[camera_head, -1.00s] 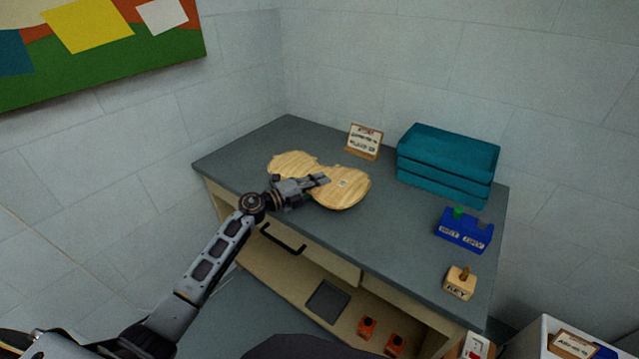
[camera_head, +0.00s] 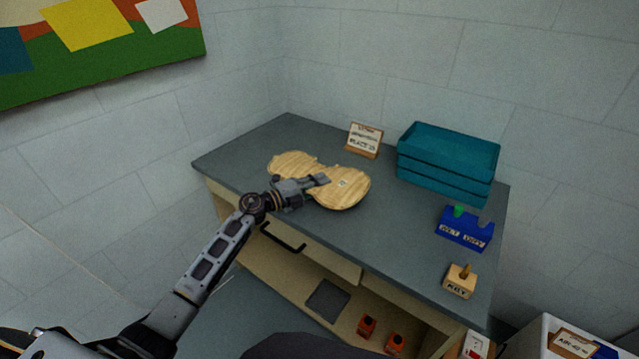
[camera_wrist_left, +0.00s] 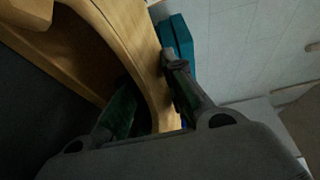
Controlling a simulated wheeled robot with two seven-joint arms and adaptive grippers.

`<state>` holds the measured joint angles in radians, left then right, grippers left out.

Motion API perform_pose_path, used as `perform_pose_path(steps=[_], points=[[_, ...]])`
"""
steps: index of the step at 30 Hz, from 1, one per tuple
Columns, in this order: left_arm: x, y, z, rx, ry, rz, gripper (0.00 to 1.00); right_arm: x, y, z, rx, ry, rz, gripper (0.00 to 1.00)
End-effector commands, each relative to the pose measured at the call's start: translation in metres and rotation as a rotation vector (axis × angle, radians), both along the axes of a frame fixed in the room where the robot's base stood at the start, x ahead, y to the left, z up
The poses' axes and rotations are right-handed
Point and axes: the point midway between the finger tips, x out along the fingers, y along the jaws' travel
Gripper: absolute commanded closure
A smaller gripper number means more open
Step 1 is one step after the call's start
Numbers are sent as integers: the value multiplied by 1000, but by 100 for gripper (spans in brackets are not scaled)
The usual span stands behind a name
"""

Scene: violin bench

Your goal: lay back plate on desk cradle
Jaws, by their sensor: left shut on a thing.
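In the left wrist view the fingers (camera_wrist_left: 150,95) are shut on the plate's wooden edge (camera_wrist_left: 135,50), one on each side. The cradle cannot be made out; the plate may hide it. I cannot tell whether the plate rests on anything. My right gripper is not in view.
A small sign (camera_head: 364,139) stands behind the plate. Teal stacked trays (camera_head: 447,160) stand at the back right. A blue holder (camera_head: 464,230) and a wooden KEY block (camera_head: 460,282) stand along the right side. The desk middle is clear. Orange items (camera_head: 367,327) sit on the shelf below.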

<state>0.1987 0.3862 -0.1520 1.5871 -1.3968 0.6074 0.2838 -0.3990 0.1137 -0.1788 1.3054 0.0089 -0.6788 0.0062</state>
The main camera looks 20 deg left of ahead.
Motion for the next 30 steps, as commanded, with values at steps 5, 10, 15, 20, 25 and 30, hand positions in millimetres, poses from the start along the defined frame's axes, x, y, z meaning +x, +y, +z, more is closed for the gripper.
perform_pose_path(steps=[5, 10, 15, 20, 25, 30], points=[[0, 0, 0, 0, 0, 0, 100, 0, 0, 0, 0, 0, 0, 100], [0, 0, 0, 0, 0, 0, 66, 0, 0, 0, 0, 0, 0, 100], [0, 0, 0, 0, 0, 0, 62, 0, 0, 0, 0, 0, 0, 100], [0, 0, 0, 0, 1, 0, 62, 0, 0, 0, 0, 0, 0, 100], [-2, 2, 0, 1, 1, 0, 62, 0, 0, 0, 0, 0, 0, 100], [-9, 9, -1, 2, 2, 1, 62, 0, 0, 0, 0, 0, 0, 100]])
